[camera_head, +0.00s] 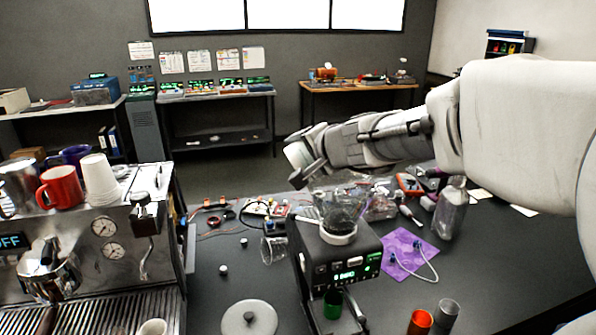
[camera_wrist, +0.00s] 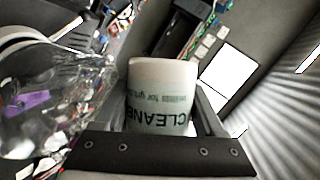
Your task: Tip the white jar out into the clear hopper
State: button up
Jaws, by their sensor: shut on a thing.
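My gripper (camera_head: 308,176) is above the clear hopper (camera_head: 342,203), which sits on the black grinder (camera_head: 340,258). In the wrist view the white jar (camera_wrist: 162,95) is between the two fingers, and the gripper is shut on it. Its label reads "CLEANER" upside down. The hopper also shows in the wrist view (camera_wrist: 55,110), left of the jar and close beside it. I cannot make out the jar for certain in the head view. Its mouth and contents are hidden, and I cannot tell whether anything is pouring out.
A coffee machine (camera_head: 105,240) with cups on top stands at the left. A purple mat (camera_head: 408,254), a clear bottle (camera_head: 450,208) and orange and grey cups (camera_head: 420,322) are to the right.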

jog(key=shift+r, duration=0.1)
jog(key=shift+f+m+y+b, duration=0.35)
jog(key=shift+m+y+b, duration=0.05)
jog(key=shift+m+y, duration=0.2)
dwell(0.7)
jog(key=shift+w+d+r+m+y+b, duration=0.1)
jog(key=shift+d+r+m+y+b, duration=0.25)
jog(key=shift+d+m+y+b, duration=0.35)
dwell(0.4)
jog(key=shift+d+f+m+t+b, duration=0.3)
jog(key=shift+f+m+b, duration=0.1)
jog(key=shift+b, duration=0.95)
jog(key=shift+d+r+m+y+b, duration=0.15)
jog(key=shift+r+m+y+b, duration=0.2)
jog(key=shift+m+y+b, duration=0.45)
jog(key=shift+w+d+f+m+t+b, duration=0.1)
jog(key=shift+d+f+m+t+b, duration=0.3)
jog(key=shift+b, duration=1.25)
jog(key=shift+d+r+m+t+y+b, duration=0.2)
jog(key=shift+m+y+b, duration=0.25)
jog(key=shift+m+b, duration=0.35)
jog(key=shift+d+r+m+t+y+b, duration=0.1)
jog(key=shift+d+r+m+y+b, duration=0.15)
jog(key=shift+m+y+b, duration=0.5)
